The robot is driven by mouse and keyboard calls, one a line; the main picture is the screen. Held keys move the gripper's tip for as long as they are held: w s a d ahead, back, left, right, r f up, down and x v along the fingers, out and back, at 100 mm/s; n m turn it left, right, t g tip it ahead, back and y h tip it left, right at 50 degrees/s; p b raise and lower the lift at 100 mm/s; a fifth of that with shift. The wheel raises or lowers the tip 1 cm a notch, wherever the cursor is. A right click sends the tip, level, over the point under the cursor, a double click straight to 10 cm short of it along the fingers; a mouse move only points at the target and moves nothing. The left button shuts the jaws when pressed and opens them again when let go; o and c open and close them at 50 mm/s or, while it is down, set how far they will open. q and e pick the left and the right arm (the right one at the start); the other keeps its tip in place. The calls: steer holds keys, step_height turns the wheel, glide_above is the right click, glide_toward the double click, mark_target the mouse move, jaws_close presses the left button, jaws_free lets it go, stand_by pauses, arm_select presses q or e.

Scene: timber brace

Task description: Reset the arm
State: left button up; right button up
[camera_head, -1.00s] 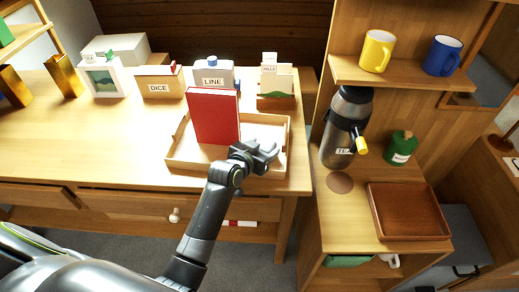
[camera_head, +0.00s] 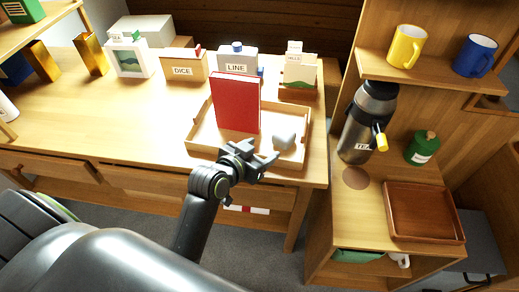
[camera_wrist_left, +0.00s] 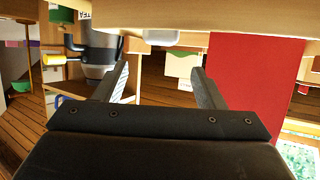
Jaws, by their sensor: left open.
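My left gripper (camera_head: 258,163) is open and empty in the head view, in front of the wooden tray's front edge. In the left wrist view its two fingers (camera_wrist_left: 160,85) stand apart with nothing between them. A red book (camera_head: 236,103) stands upright in the wooden tray (camera_head: 300,130); it also shows in the left wrist view (camera_wrist_left: 255,75), beyond the right finger. A small pale grey object (camera_head: 284,139) lies in the tray, right of the book and just beyond the gripper. My right gripper is not in view.
Labelled boxes DICE (camera_head: 183,66) and LINE (camera_head: 237,62) stand behind the tray. To the right, a cabinet holds a steel flask (camera_head: 366,120), a green canister (camera_head: 422,148) and a brown tray (camera_head: 425,212). Yellow (camera_head: 406,46) and blue (camera_head: 474,55) mugs sit on its shelf.

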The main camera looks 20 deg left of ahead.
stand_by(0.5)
arm_select(q)
steer(key=s+a+f+n+g+y, duration=0.1)
steer(key=s+a+f+g+y, duration=0.2)
steer(key=s, duration=0.6)
steer(key=s+a+f+n+g, duration=0.1)
steer(key=s+a+f+g, duration=0.25)
steer(key=s, duration=0.55)
steer(key=s+a+f+n+g+y, duration=0.1)
steer(key=s+a+f+g+y, duration=0.2)
steer(key=s, duration=0.5)
step_height(320, 180, down, 22)
steer(key=a+g+h, duration=0.2)
steer(key=a, duration=0.1)
steer(key=s+d+f+p, duration=0.1)
steer(key=s+f, duration=1.4)
steer(key=f, duration=0.1)
steer(key=shift+d+f+g+p, duration=0.3)
steer(key=shift+f+g, duration=0.05)
steer(key=shift+s, duration=0.1)
